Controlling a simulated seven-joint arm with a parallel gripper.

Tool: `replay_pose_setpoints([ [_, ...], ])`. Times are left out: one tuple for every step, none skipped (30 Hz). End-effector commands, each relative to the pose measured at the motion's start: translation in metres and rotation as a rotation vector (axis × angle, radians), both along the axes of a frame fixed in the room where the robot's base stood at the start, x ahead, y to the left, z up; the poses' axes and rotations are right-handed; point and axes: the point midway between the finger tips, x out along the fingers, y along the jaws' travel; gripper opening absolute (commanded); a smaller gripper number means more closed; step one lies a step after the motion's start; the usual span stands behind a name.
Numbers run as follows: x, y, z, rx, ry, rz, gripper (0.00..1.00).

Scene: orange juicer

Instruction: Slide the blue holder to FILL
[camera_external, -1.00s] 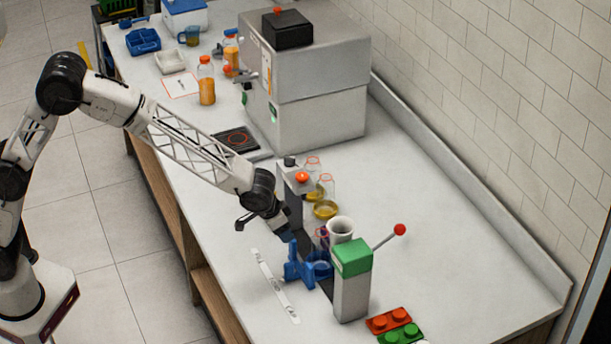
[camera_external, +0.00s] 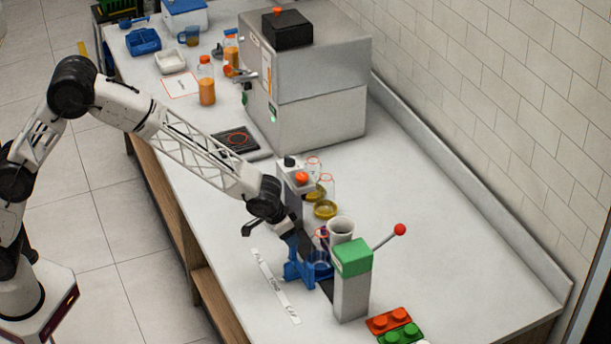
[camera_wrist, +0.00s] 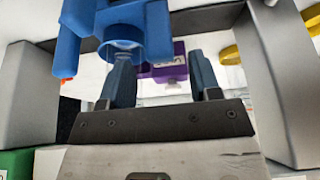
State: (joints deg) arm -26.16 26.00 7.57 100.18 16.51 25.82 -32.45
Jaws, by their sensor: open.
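The blue holder (camera_external: 297,272) sits on the counter between the grey-and-white post and the green-topped post, with a clear cup (camera_external: 321,262) in it. A white strip with small lettering (camera_external: 276,287) lies beside it; I cannot read its words surely. My gripper (camera_external: 306,247) is low, right at the holder's upper side in the external view. In the wrist view, my gripper (camera_wrist: 163,75) is open, with its two dark blue fingers apart. The blue holder (camera_wrist: 70,45) is at the upper left there, close to the left finger; contact is unclear. A purple part (camera_wrist: 168,66) shows between the fingers.
The green-topped post (camera_external: 352,280) with a red-knobbed lever (camera_external: 399,230) stands right of the holder. A white cup (camera_external: 341,230) and yellow lids (camera_external: 325,209) are behind. Red and green button blocks (camera_external: 389,320) lie in front. The counter's right side is clear.

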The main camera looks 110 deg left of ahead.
Motion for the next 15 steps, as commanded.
replay_pose_setpoints([
  [0.001, 0.001, -0.006, -0.001, 0.001, 0.000, 0.57],
  [0.002, 0.002, -0.009, -0.001, 0.001, 0.000, 0.57],
  [0.003, 0.003, -0.013, -0.001, 0.001, 0.000, 0.57],
  [0.004, 0.004, -0.015, -0.001, 0.001, 0.000, 0.57],
  [0.005, 0.005, -0.018, -0.001, 0.001, 0.000, 0.57],
  [0.006, 0.006, -0.022, 0.000, 0.000, 0.000, 0.57],
  [0.007, 0.007, -0.025, -0.001, 0.001, 0.000, 0.57],
  [0.008, 0.008, -0.028, -0.001, 0.001, 0.000, 0.57],
  [0.009, 0.009, -0.032, -0.001, 0.001, 0.000, 0.57],
  [0.010, 0.010, -0.034, -0.001, 0.001, 0.000, 0.57],
  [0.010, 0.010, -0.036, -0.001, 0.001, 0.000, 0.57],
  [0.011, 0.011, -0.039, 0.000, 0.000, 0.000, 0.57],
  [0.012, 0.012, -0.041, 0.000, 0.000, 0.000, 0.57],
  [0.013, 0.012, -0.042, 0.000, 0.000, 0.000, 0.57],
  [0.013, 0.013, -0.045, -0.001, -0.001, 0.000, 0.57],
])
